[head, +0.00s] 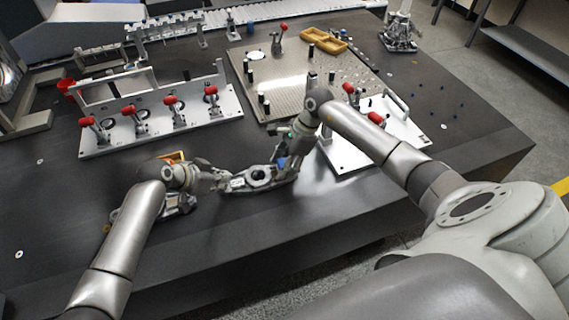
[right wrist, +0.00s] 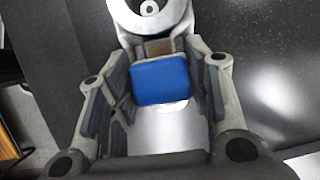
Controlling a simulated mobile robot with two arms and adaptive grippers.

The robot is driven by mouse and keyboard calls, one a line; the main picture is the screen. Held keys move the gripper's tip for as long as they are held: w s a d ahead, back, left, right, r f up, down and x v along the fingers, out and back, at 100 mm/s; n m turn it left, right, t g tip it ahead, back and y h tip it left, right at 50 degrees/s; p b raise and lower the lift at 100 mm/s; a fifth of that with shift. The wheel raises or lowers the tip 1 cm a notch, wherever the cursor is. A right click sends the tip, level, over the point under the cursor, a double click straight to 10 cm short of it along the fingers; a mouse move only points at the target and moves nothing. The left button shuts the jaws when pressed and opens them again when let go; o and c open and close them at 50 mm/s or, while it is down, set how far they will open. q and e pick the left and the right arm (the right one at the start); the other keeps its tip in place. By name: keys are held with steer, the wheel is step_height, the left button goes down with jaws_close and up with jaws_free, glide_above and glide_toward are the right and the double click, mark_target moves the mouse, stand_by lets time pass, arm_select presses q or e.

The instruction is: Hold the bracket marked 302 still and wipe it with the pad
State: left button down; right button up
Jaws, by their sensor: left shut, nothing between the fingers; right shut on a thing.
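A grey metal bracket (head: 262,180) with a round dark hole and a small white tag lies near the table's front edge. The tag is too small to read. My left gripper (head: 219,181) is shut and empty at the bracket's left end; I cannot tell whether it touches. My right gripper (head: 286,156) is shut on the blue pad (right wrist: 161,80) above the bracket's right end. The pad also shows small in the head view (head: 281,162). In the right wrist view a round metal boss (right wrist: 149,12) of a part lies just beyond the pad; contact is unclear.
A clamp fixture with red handles (head: 160,128) stands behind at left. A perforated plate (head: 290,85) with black posts and a yellow tray (head: 323,40) lies at the back. A white plate with red clamps (head: 350,153) is right. The dark table (head: 235,207) is bare in front.

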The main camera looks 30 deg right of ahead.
steer(key=shift+s+a+f, duration=0.15)
steer(key=shift+s, duration=0.4)
steer(key=shift+s+a, duration=0.15)
steer(key=shift+s, duration=0.35)
steer(key=shift+w, duration=0.1)
steer(key=shift+w+d, duration=0.25)
steer(key=shift+w, duration=0.55)
steer(key=shift+w+d, duration=0.2)
steer(key=shift+w, duration=0.3)
steer(key=shift+w+d, duration=0.15)
steer(key=shift+w, duration=0.35)
